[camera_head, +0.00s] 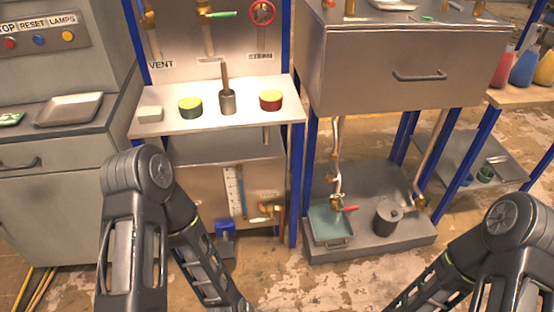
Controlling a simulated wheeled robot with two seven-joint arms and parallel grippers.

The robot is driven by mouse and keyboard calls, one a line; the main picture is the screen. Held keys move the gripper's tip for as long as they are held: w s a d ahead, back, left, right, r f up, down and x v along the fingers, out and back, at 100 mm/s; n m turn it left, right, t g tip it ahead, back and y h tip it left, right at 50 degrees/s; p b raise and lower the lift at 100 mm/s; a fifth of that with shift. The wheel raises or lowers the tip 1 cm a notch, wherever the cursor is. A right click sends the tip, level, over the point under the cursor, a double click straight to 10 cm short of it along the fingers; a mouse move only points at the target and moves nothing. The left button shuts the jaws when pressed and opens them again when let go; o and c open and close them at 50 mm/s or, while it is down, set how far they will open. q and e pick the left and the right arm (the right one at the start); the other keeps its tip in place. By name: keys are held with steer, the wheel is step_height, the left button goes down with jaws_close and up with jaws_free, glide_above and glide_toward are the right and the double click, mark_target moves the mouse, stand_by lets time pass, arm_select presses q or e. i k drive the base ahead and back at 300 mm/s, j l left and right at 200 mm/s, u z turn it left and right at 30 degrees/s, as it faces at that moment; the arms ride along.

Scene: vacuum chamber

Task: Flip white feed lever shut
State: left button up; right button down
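A small brass valve (278,209) sits low on the front of the middle cabinet, right of a gauge strip. A small pale piece by it (265,207) may be the white feed lever, but it is too small to tell its position. Both my arms reach in at the bottom of the view. Their grippers are out of view below the frame, and neither arm touches the cabinet.
A blue post (296,190) stands right of the cabinet.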

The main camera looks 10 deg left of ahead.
mark_target(258, 220)
steer(key=i+j, duration=0.5)
steer(key=i+j+u, duration=0.15)
steer(key=i+j, duration=0.35)
steer(key=i, duration=0.15)
